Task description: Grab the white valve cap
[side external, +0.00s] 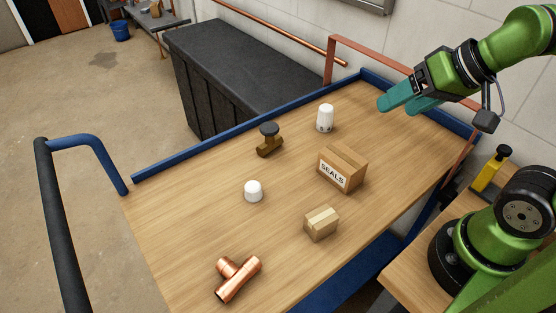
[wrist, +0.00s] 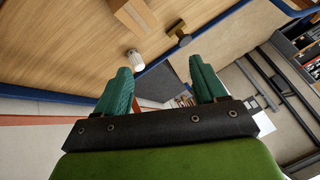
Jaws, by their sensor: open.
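The white valve cap (side external: 253,191) is a small, plain, round-topped cap standing on the wooden bench top left of centre in the side view. I do not see it in the wrist view. My gripper (side external: 402,106) is open and empty, above the far right part of the bench, well away from the cap. Its two teal fingers also show apart in the wrist view (wrist: 160,68). A taller white cylinder with dark marks (side external: 325,118) stands nearer to my gripper; it also shows in the wrist view (wrist: 135,59).
A brass valve with a black knob (side external: 269,139) stands behind the cap. A SEALS carton (side external: 342,168) and a smaller carton (side external: 320,223) lie to its right. A copper tee (side external: 237,278) lies in front. Blue rails (side external: 240,121) edge the bench. Bare wood surrounds the cap.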

